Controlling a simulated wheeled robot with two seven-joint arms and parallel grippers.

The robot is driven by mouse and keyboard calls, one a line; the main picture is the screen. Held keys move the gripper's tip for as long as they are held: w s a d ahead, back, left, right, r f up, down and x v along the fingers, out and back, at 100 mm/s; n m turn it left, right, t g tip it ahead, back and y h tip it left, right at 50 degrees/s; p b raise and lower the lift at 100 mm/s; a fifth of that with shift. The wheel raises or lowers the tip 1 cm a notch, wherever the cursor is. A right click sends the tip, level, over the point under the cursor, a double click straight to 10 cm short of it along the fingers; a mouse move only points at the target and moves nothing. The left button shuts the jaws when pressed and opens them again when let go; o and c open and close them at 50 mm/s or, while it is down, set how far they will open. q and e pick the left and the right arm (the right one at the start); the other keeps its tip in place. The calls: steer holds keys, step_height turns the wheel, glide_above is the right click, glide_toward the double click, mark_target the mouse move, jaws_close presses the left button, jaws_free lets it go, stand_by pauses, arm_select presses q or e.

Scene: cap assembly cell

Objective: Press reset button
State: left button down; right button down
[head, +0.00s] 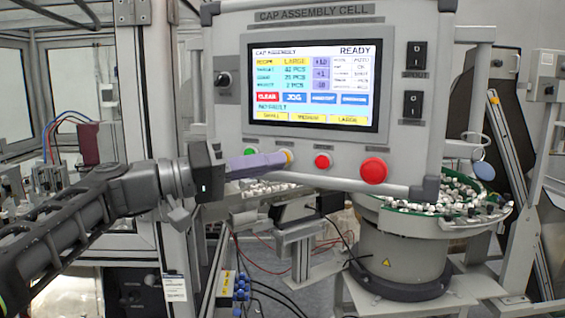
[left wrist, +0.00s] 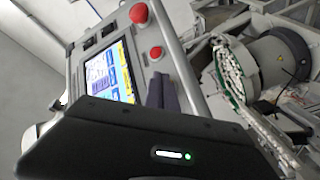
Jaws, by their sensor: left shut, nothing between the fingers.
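The control panel (head: 228,120) has a row of buttons under its screen. From left to right are a green button (head: 250,153), a yellow button (head: 289,156), a red button (head: 322,161) and a large red mushroom button (head: 373,171). My left gripper (head: 286,160) is shut and empty, and its purple fingertips are at the yellow button, partly covering it. I cannot tell whether they touch it. In the left wrist view, the shut fingers (left wrist: 162,90) hide the yellow button; the red button (left wrist: 156,53) and mushroom button (left wrist: 138,13) show beyond. My right gripper is not in view.
The lit screen (head: 312,87) reads READY. Two black switches (head: 417,53) sit at its right. A round feeder bowl (head: 405,245) with white caps stands below right. Cables (head: 245,285) hang under the panel. A frame post (head: 180,110) stands beside my left arm.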

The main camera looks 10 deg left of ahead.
arm_select(q)
steer(key=shift+s, duration=0.2)
steer(key=s+a+b, duration=0.1)
steer(key=s+b, duration=0.3)
steer(key=s, duration=0.2)
steer(key=shift+a, duration=0.15)
stand_by(0.4)
steer(key=shift+w, duration=0.1)
